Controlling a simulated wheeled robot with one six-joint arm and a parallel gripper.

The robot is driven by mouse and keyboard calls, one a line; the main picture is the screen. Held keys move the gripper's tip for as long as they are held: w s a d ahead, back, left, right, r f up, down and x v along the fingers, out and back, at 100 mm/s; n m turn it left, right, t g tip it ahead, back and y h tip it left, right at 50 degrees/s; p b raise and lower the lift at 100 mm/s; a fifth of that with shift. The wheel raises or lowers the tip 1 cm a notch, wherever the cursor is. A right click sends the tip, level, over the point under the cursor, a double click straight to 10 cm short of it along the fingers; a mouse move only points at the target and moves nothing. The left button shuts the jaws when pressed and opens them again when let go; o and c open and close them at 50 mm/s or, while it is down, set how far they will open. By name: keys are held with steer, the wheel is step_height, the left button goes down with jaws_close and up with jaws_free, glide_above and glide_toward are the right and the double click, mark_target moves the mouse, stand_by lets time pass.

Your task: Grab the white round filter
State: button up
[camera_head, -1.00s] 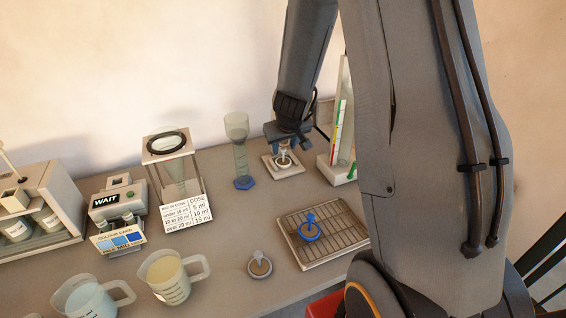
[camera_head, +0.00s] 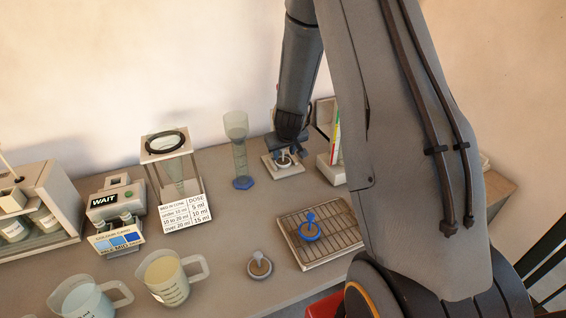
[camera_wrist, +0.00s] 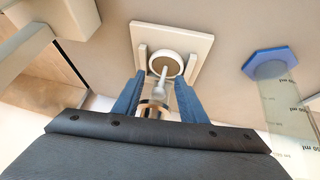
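The white round filter (camera_wrist: 153,67), a disc with a white rim, brown face and upright pale stem, sits on a square cream stand (camera_wrist: 192,43) in the wrist view. In the head view the filter (camera_head: 284,161) is mostly hidden by my gripper. My gripper (camera_wrist: 159,78) has its two blue fingers apart, one on each side of the filter's stem; I see gaps and no clear contact. In the head view my gripper (camera_head: 286,151) is low over the stand (camera_head: 270,165) at the back of the table.
A blue-based glass cylinder (camera_head: 240,160) stands just left of the stand. A cream holder with a coloured strip (camera_head: 333,165) is close on the right. Nearer lie a wire rack (camera_head: 340,240) with a blue-knobbed disc (camera_head: 309,231) and a grey-knobbed disc (camera_head: 260,268).

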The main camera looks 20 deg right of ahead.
jaws_close()
steer(key=shift+r, duration=0.1)
